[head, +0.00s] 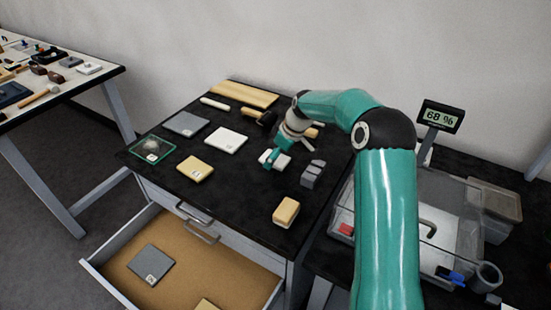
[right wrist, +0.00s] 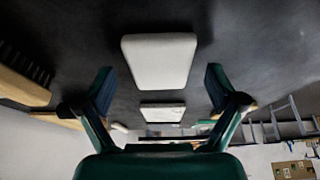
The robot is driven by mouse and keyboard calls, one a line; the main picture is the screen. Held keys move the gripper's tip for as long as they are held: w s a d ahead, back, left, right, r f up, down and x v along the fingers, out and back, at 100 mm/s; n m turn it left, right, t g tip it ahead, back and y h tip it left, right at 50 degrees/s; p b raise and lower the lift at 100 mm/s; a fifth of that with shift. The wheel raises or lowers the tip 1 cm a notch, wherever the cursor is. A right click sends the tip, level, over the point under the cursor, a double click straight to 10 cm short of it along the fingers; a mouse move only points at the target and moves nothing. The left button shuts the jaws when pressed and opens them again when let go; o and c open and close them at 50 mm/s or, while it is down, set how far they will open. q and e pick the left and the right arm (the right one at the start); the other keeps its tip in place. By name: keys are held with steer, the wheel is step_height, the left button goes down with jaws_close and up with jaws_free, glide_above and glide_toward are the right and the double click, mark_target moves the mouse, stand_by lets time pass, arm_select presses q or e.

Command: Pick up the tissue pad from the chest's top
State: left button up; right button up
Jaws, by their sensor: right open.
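A small thick white pad (head: 275,158), which looks like the tissue pad, lies on the black top of the chest (head: 240,188). My right gripper (head: 287,157) is over it, pointing down, and partly hides it in the head view. In the right wrist view the white pad (right wrist: 160,62) shows whole, ahead of and between the spread fingers of the right gripper (right wrist: 160,84). The gripper is open and empty; I see no contact with the pad. My left gripper is not in view.
A grey block (head: 313,174) stands close right of the gripper. A flat white square (head: 226,139), a tan square (head: 195,168), a glass dish (head: 153,149) and a cream-and-tan block (head: 286,212) lie around. The drawer (head: 190,262) is open. A clear bin (head: 450,222) stands at right.

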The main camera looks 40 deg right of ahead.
steer(key=c, duration=0.9)
